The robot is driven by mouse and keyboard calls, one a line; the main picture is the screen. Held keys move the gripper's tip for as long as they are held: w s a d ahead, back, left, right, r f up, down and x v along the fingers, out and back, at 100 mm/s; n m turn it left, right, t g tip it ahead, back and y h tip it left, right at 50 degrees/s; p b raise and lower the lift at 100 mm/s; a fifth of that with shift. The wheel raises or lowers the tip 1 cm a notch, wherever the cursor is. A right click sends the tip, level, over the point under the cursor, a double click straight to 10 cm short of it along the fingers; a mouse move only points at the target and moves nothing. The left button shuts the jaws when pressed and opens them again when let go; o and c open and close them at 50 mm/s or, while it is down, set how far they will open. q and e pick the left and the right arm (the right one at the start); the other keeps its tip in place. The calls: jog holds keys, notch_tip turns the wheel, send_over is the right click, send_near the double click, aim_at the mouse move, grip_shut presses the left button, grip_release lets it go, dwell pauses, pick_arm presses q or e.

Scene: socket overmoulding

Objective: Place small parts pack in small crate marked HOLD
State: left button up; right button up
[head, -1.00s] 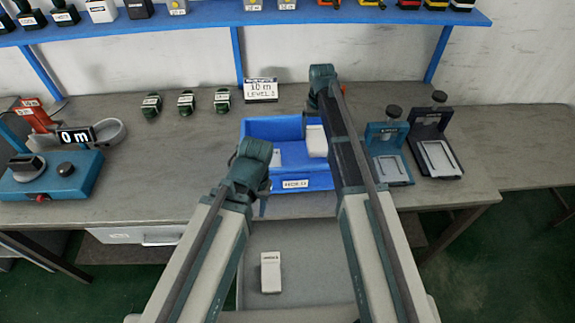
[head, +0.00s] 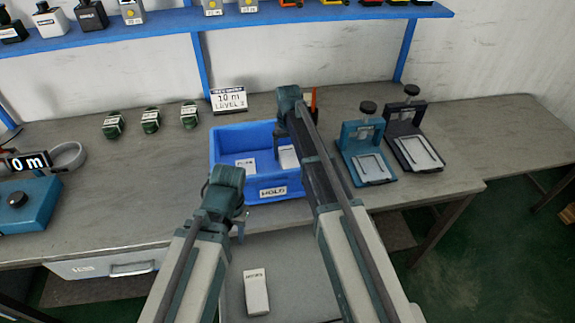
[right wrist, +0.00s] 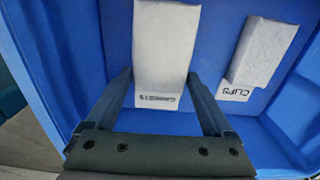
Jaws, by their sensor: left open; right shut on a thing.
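The small blue crate marked HOLD (head: 272,192) stands on the bench near its front edge. That pack also shows at the crate's right side in the head view (head: 288,158). I cannot tell whether it touches the crate floor. A second white pack, marked CLIPS (right wrist: 263,52), lies in the crate beside it. My left gripper (head: 240,226) is open and empty in front of the crate's left side.
Another white pack (head: 256,290) lies on a grey surface below the bench front. Two press-like fixtures, one teal (head: 364,152) and one black (head: 412,138), stand right of the crate. A level sign (head: 229,100) and several dark green parts (head: 151,120) stand behind and left.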

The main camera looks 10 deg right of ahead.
aim_at(288, 154)
jog(key=shift+f+b, duration=1.75)
jog(key=shift+f, duration=0.05)
jog(key=shift+f, duration=0.25)
jog(key=o, duration=1.1)
jog(key=shift+r, duration=0.1)
jog(key=shift+r, duration=0.15)
notch_tip(288, 154, up, 12)
jog(key=p, duration=1.2)
jog(key=shift+r, duration=0.1)
